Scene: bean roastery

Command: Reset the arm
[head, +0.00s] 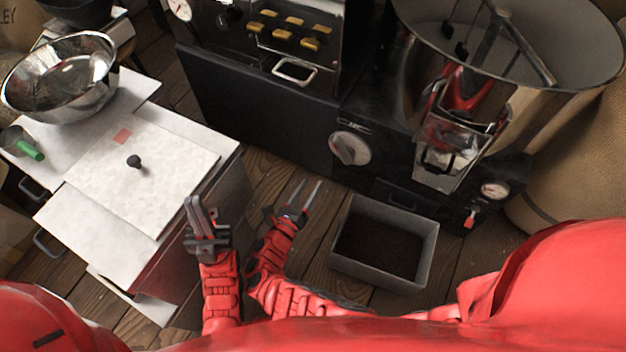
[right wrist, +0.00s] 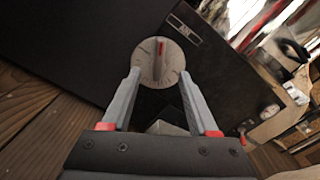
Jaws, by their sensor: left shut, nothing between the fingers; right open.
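My left gripper (head: 194,200) is shut and empty in the head view, its fingers pointing up beside the right edge of the white cabinet. My right gripper (head: 308,184) is open and empty over the wooden floor, to the right of the left one. It also shows in the right wrist view (right wrist: 158,74), with its two fingers apart and nothing between them. Beyond its fingertips is a round dial (right wrist: 155,55) with a red pointer on the black machine. The same dial (head: 349,149) shows in the head view, apart from the right gripper.
A grey bin of dark material (head: 428,248) stands on the floor right of my right gripper. The white cabinet (head: 75,230) at left carries a metal bowl (head: 62,77), a green-handled tool (head: 30,150) and a black knob-like object (head: 134,161). The black roaster (head: 260,120) stands ahead.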

